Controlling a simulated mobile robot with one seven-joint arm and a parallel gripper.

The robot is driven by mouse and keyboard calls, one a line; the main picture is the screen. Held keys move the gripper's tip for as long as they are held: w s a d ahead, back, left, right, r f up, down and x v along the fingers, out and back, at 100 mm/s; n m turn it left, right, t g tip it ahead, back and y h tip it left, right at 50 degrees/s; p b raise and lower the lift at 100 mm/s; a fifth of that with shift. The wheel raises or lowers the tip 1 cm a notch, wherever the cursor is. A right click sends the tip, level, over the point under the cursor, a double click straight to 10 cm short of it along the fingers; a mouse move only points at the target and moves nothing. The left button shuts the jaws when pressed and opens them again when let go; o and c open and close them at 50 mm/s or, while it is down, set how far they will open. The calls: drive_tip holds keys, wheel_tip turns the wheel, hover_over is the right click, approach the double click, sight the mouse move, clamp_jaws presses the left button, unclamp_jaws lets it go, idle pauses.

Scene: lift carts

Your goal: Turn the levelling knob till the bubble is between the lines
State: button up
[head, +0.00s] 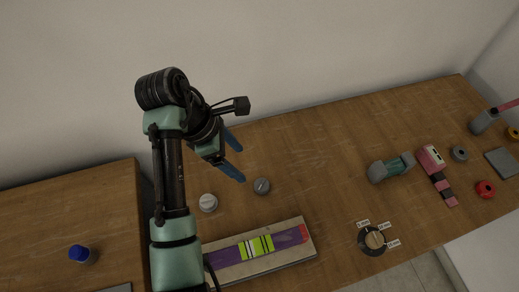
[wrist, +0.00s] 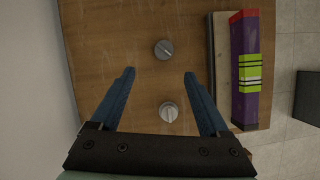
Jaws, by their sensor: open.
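A purple spirit level (head: 228,257) with a red end lies on a light board. Its yellow-green vial (head: 257,246) has dark lines across it; it also shows in the wrist view (wrist: 249,73). I cannot make out the bubble. Two round slotted knobs are behind the board: a light grey one (head: 208,202) and a darker grey one (head: 262,186). The wrist view shows the darker knob (wrist: 164,49) beyond my fingertips and the light knob (wrist: 168,112) lower, between the finger lines. My gripper (head: 236,160) is open and empty, above the table and apart from both knobs.
Right of the level, a round dark dial with white labels (head: 373,240) sits near the front edge. Further right are a grey-green tool (head: 391,168), a pink tool (head: 436,170) and a red ring (head: 485,189). A blue-capped item (head: 80,254) stands at left. The wall is behind.

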sight(260, 184)
drive_tip(key=x, duration=1.2)
drive_tip(key=shift+s+d+f+b, duration=0.2)
drive_tip(key=shift+s+b, duration=0.15)
drive_tip(key=shift+b, duration=0.05)
clamp_jaws()
